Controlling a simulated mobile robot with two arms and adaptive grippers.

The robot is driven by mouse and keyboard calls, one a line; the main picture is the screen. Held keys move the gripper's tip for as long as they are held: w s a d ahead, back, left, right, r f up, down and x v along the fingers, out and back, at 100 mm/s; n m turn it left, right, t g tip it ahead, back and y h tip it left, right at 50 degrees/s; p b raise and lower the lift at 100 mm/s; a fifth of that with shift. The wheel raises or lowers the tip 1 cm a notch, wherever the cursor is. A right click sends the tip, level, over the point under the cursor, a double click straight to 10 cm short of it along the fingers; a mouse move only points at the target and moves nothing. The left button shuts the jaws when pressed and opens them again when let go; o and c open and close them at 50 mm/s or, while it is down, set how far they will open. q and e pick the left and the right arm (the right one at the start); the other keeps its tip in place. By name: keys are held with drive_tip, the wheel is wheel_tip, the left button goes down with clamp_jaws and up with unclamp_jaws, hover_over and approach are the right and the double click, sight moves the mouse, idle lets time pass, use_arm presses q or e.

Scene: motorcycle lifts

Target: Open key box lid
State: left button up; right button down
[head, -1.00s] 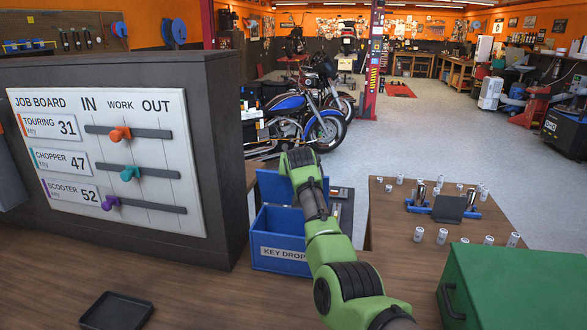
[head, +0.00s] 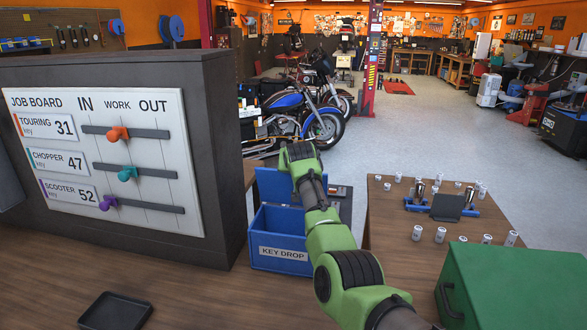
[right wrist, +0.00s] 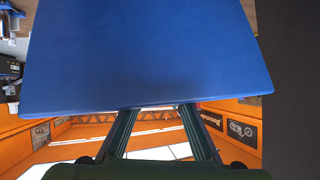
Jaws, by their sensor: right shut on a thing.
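The blue key box (head: 281,262), labelled KEY DROP, stands on the wooden counter beside the job board. Its lid (head: 272,187) is raised and stands up at the back of the box, so the box's mouth is open. My right arm reaches across the box's right side, and its wrist hides part of the lid and the gripper in the head view. In the right wrist view, the lid (right wrist: 150,55) fills the upper middle. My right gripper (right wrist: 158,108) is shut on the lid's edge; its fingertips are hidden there. My left gripper is not in view.
The job board (head: 100,160) with coloured sliders stands left of the box. A black tray (head: 117,311) lies on the counter in front. A green case (head: 510,290) is at the right. A side table with several small cylinders (head: 441,235) stands behind it.

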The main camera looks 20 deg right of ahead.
drive_tip(key=shift+s+a+f, duration=0.1)
drive_tip(key=shift+s+f, duration=0.1)
drive_tip(key=shift+f, duration=0.75)
drive_tip(key=c, duration=1.8)
unclamp_jaws()
drive_tip(key=shift+s+r, duration=0.15)
drive_tip(key=shift+r, duration=0.4)
drive_tip(key=shift+v, duration=5.25)
drive_tip(key=shift+f, duration=0.1)
